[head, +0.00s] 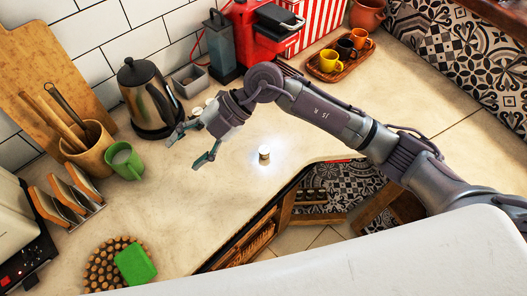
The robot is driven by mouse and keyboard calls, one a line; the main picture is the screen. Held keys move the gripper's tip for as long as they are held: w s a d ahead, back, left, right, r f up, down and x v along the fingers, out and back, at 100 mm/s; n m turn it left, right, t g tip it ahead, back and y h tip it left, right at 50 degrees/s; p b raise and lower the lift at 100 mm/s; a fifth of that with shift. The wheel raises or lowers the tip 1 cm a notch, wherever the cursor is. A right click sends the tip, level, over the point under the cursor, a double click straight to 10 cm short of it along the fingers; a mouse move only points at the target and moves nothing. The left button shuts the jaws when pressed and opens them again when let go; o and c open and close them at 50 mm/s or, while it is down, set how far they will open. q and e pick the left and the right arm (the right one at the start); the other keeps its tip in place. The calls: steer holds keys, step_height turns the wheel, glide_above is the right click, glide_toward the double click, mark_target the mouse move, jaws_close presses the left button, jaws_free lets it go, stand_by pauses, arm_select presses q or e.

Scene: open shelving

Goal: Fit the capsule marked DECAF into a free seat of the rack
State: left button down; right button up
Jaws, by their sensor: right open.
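My right arm reaches in from the right. A low wooden holder (310,196) with several dark spots sits in the recess below the counter edge; I cannot tell if it is the rack. My left gripper is not in view.
A steel kettle (150,98), a green mug (125,161) and a slotted stand (63,197) are at the left. A red machine (252,38) stands at the back, a cup tray (340,64) at back right. The counter around the cylinder is clear.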

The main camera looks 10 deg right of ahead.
steer(key=w+d+f+m+t+h, duration=0.1)
steer(key=w+d+f+h, duration=0.15)
steer(key=d, duration=0.25)
steer(key=w+d+f+h, duration=0.1)
steer(key=w+d+h, duration=0.1)
steer(key=d+h, duration=0.25)
steer(key=m+t+h, duration=0.1)
steer(key=m+h, duration=0.2)
steer(key=h, duration=0.1)
glide_above(264, 150)
steer(key=f, duration=0.2)
steer(key=f+p, duration=0.1)
steer(key=f, duration=0.2)
steer(key=f+p, duration=0.1)
steer(key=f, duration=0.2)
steer(key=shift+w+d, duration=0.15)
steer(key=shift+w, duration=0.1)
steer(key=f+p, duration=0.1)
steer(key=f, duration=0.2)
steer(key=f+p, duration=0.1)
steer(key=f, duration=0.1)
steer(key=shift+s+p, duration=0.3)
steer(key=shift+s, duration=0.05)
steer(key=shift+f+n, duration=0.2)
steer(key=shift+n, duration=0.1)
steer(key=c, duration=0.8)
